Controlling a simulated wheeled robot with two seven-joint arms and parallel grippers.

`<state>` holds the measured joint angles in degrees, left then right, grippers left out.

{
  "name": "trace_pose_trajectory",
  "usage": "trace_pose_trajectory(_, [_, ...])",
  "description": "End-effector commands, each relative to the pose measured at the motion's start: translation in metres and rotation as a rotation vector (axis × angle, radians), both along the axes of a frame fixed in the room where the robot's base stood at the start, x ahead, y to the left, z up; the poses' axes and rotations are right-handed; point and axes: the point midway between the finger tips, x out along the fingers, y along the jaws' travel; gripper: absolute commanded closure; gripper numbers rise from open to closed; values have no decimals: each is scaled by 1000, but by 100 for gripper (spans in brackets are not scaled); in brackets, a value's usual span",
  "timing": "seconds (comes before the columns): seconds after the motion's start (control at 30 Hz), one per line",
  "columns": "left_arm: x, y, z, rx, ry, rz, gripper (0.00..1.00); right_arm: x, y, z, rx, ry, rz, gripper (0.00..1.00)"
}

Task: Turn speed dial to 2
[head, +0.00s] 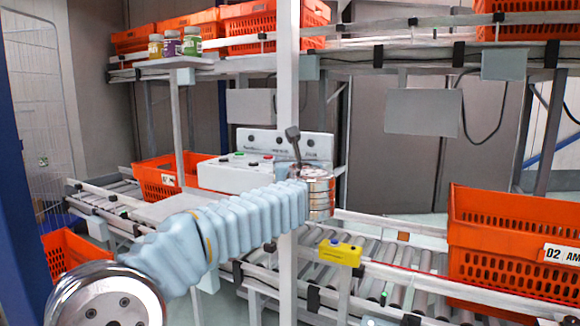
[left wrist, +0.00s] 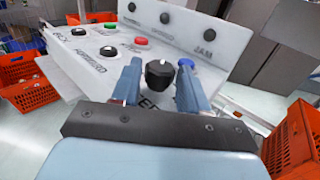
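The black speed dial (left wrist: 158,75) stands on the sloped white control panel (left wrist: 85,62), with a short white mark on its far side. Its label is mostly hidden behind my gripper; only letters like "E" show. My left gripper (left wrist: 160,68) is open, with one blue-grey finger on each side of the dial. I cannot tell whether either finger touches it. In the head view, the white control box (head: 228,175) stands beyond my left arm, and the left gripper (head: 293,140) is at its right side. The dial is hidden there. My right gripper is not in view.
Behind rises a panel with black knobs (left wrist: 165,18). A grey post (head: 288,80) stands near my wrist. Orange totes (head: 510,235) line the roller conveyor.

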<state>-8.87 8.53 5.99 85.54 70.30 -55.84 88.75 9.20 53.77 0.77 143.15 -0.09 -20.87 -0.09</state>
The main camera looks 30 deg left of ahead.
Motion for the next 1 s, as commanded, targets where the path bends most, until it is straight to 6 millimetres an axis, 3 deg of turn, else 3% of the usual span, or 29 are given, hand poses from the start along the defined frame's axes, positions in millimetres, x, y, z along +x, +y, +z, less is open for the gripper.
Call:
trace_pose_trajectory(0.1, [0, 0, -1, -1, 2, 0, 39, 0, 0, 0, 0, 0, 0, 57])
trace_pose_trajectory(0.47, [-5, -5, -2, -2, 2, -2, 39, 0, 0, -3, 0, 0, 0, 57])
trace_pose_trajectory(1.0, [-91, -79, -3, -1, 2, -3, 39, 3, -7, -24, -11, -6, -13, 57])
